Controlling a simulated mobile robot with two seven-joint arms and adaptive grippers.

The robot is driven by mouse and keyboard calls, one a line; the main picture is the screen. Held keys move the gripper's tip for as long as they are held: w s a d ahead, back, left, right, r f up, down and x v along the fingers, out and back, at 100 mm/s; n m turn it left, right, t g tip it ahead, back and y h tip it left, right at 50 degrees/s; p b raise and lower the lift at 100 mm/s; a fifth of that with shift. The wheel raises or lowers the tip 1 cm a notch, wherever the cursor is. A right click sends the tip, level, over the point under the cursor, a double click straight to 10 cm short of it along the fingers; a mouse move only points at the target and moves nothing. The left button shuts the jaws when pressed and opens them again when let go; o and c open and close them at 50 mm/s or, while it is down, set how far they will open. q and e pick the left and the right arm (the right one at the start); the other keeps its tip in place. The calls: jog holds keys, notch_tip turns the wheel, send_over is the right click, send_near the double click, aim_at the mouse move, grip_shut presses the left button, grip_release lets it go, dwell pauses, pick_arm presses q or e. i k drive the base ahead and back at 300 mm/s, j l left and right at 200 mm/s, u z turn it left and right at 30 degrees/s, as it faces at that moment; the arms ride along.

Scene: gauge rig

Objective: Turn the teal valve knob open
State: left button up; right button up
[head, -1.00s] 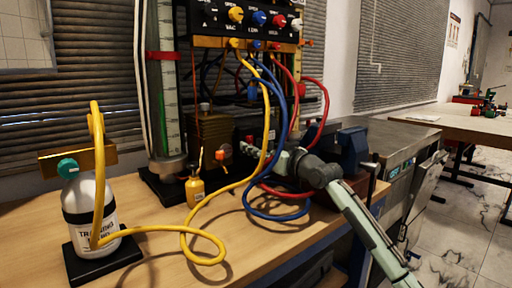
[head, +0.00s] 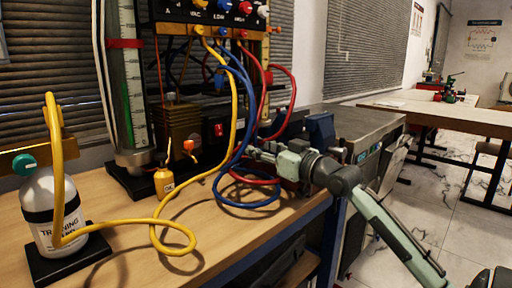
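The teal valve knob (head: 24,164) sits at the left edge, on a brass-coloured bracket above a white bottle (head: 52,205) labelled "TRAINING". My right gripper (head: 254,151) is at the middle of the picture, beside the blue and red hoses and far to the right of the knob. Its fingers are small and partly mixed with the hoses, so I cannot tell whether they are open or shut. My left gripper is not in view.
A yellow hose (head: 176,224) loops over the wooden bench (head: 120,260) between bottle and rig. Blue hoses (head: 240,120) and a red hose (head: 290,95) hang near my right gripper. A small yellow oil bottle (head: 163,182) stands by the gauge rig.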

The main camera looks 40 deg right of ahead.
aim_at(23, 165)
jog(key=k+l, duration=0.1)
jog(key=k, duration=0.9)
